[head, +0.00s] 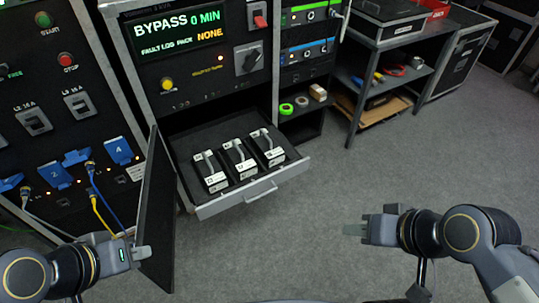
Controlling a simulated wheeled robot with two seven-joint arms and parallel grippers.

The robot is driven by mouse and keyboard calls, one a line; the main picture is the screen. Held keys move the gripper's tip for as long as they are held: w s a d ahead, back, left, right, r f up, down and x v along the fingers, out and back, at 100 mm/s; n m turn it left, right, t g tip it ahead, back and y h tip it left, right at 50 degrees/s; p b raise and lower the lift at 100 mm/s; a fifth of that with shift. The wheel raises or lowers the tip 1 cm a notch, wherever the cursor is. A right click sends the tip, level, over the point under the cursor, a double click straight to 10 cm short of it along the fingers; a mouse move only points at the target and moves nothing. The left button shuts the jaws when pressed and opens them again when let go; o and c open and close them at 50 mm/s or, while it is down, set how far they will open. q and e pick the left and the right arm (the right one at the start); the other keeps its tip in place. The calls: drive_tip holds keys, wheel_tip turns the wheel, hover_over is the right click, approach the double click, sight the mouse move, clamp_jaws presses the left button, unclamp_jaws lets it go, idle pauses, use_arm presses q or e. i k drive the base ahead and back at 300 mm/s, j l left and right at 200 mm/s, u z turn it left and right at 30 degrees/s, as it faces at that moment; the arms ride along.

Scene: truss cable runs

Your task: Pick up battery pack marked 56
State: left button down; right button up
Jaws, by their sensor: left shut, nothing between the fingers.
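Three battery packs stand in a row in the open drawer (249,196): a left one (213,173), a middle one (240,160) and a right one (268,147). Each is dark with a pale handle and white labels; the numbers are too small to read, so I cannot tell which is 56. My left gripper (143,253) is shut and empty, low and left of the drawer, at the lower part of an open door panel (158,205) in the picture. My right gripper (352,230) is over the floor, right of the drawer and apart from it; its finger gap is not clear.
The door panel stands between my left gripper and the drawer. A breaker panel with blue plugs (55,173) and hanging cables is at left. A cubby with tape rolls (287,109) and a shelf cart (375,85) stand behind. The floor (290,235) before the drawer is clear.

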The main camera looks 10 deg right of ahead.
sight(267, 149)
drive_tip(key=u, duration=0.45)
drive_tip(key=l+u, duration=0.15)
drive_tip(key=u, duration=0.25)
drive_tip(key=i+l+u, duration=0.1)
drive_tip(key=u, duration=0.35)
drive_tip(key=l+u, duration=0.1)
drive_tip(key=u, duration=0.3)
drive_tip(key=l+u, duration=0.3)
drive_tip(key=l, duration=0.15)
drive_tip(key=k+l+u, duration=0.1)
drive_tip(key=l+u, duration=0.2)
drive_tip(key=k+l+u, duration=0.15)
drive_tip(key=l+u, duration=0.2)
drive_tip(key=l, duration=0.15)
drive_tip(key=k+l+u, duration=0.15)
drive_tip(key=l+u, duration=0.15)
drive_tip(key=k+l, duration=0.2)
drive_tip(key=l, duration=0.15)
drive_tip(key=k+l, duration=0.15)
drive_tip(key=l, duration=0.2)
drive_tip(key=k+l, duration=0.2)
drive_tip(key=l, duration=0.15)
drive_tip(key=k+l+u, duration=0.1)
drive_tip(key=l, duration=0.25)
drive_tip(key=k, duration=0.1)
